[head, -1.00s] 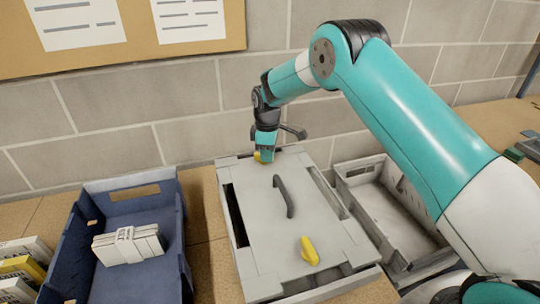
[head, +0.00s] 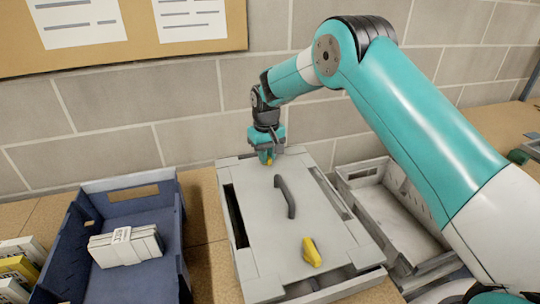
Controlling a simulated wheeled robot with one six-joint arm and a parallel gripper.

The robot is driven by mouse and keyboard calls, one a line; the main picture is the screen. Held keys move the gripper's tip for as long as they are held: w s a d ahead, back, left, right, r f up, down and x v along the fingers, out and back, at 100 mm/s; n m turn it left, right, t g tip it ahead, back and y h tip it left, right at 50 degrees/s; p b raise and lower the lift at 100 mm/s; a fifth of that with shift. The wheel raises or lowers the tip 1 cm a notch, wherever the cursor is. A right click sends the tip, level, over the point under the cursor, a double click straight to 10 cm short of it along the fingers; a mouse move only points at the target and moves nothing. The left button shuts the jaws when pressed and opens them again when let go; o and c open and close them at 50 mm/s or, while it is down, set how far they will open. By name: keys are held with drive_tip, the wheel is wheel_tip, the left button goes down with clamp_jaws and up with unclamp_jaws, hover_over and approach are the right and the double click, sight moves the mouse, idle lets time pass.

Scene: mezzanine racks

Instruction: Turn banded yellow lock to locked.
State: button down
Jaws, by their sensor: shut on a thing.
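A light grey lidded case (head: 255,205) lies on the bench with a dark handle (head: 285,196) across its lid. A yellow lock (head: 269,162) sits at the lid's far edge, mostly hidden by my gripper (head: 266,158). My gripper points down and is shut on this far lock. A second yellow lock (head: 311,252) sits at the near edge, apart from my gripper, lying slantwise. I cannot make out bands on either lock.
A blue crate (head: 90,260) with a banded white bundle (head: 126,246) stands to the left. A grey open crate (head: 385,225) stands to the right under my arm. A block wall (head: 190,110) rises close behind the case.

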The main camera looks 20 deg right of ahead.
drive_tip(key=shift+a+m, duration=0.1)
drive_tip(key=shift+m, duration=1)
drive_tip(key=c, duration=1.1)
unclamp_jaws()
drive_tip(key=shift+r, duration=0.1)
wheel_tip(320, 180, up, 17)
drive_tip(key=shift+r+b, duration=0.15)
drive_tip(key=shift+b, duration=1.1)
